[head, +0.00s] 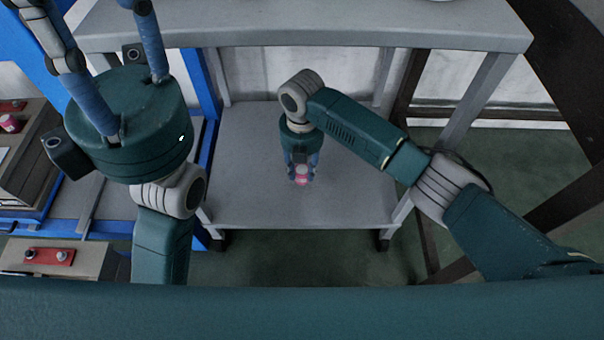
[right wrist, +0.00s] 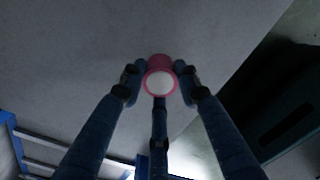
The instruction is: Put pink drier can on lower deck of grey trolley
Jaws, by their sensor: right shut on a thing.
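The pink drier can (head: 302,179), with a white round end, is held by my right gripper (head: 301,172) over the lower deck (head: 250,130) of the grey trolley, near its front middle. The right wrist view shows the can (right wrist: 159,82) between the fingertips of my right gripper (right wrist: 159,78), white end towards the camera, and the grey deck (right wrist: 70,50) beyond. I cannot tell whether the can touches the deck. My left gripper (head: 100,45) is at the upper left, pointing upward, fingers spread and nothing seen between them; its fingertips run out of view.
The trolley's upper deck (head: 300,25) overhangs the back, with legs at both sides. The visible lower deck is otherwise bare. At left stand a blue frame (head: 208,140), a box with a pink item (head: 10,122), and a red plate with knobs (head: 48,256).

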